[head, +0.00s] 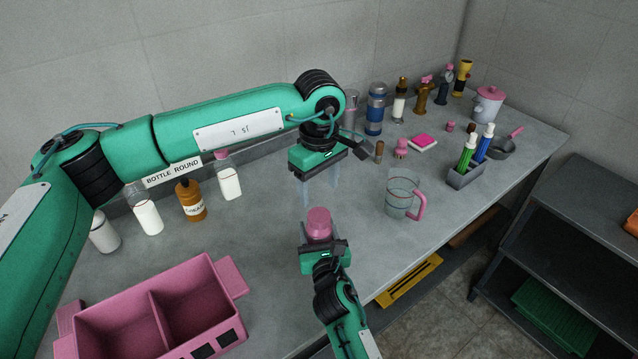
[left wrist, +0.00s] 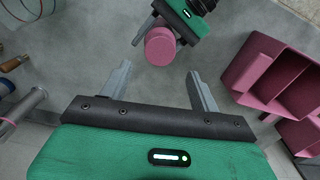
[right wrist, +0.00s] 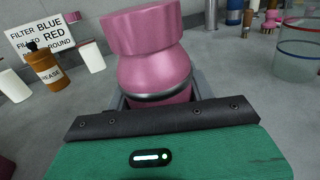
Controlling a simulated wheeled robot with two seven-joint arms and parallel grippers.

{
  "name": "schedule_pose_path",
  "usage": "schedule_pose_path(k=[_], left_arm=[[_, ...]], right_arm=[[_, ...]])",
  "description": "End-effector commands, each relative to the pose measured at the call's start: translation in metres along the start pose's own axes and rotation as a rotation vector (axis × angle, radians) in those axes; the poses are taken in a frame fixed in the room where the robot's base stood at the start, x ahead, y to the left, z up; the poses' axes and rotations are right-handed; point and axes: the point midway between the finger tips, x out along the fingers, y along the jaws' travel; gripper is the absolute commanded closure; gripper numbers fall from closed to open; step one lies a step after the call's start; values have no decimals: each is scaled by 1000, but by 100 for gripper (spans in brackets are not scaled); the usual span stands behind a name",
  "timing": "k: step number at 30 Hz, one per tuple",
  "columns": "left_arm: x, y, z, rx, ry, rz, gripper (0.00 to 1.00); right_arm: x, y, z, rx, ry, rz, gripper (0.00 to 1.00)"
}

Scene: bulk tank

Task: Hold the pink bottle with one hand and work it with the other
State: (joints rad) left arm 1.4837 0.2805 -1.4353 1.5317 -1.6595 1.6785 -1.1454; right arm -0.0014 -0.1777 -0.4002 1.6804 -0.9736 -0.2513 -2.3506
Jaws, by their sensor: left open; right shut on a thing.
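The pink bottle (head: 318,224) stands upright at the middle front of the bench, its wide pink cap on top. My right gripper (head: 322,247) is shut on its body from the front. The bottle (right wrist: 152,65) fills the middle of the right wrist view, with a dark band around it below the rounded shoulder. My left gripper (head: 321,190) is open and empty, pointing down above and just behind the bottle. In the left wrist view the pink cap (left wrist: 160,46) shows beyond and between the open fingers (left wrist: 158,72), apart from them. The bottle's lower part is hidden by my right gripper.
A pink two-compartment bin (head: 160,310) stands at front left. White and brown bottles (head: 191,200) stand along the back left by a label. A clear jug (head: 402,195) with a pink handle is to the right.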

Motion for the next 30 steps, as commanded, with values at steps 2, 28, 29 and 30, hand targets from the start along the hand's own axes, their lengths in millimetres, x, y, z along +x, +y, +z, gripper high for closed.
schedule_pose_path(k=[2, 28, 29, 30], left_arm=[[0, 0, 0, 120, 0, 0, 37], [20, 0, 0, 915, -3, 0, 37], [24, 0, 0, 914, -3, 0, 37], [31, -1, 0, 914, -3, -1, 37]], right_arm=[[0, 0, 0, 0, 0, 0, 100], [0, 0, 0, 0, 0, 0, 100], [0, 0, 0, 0, 0, 0, 100], [0, 0, 0, 0, 0, 0, 100]])
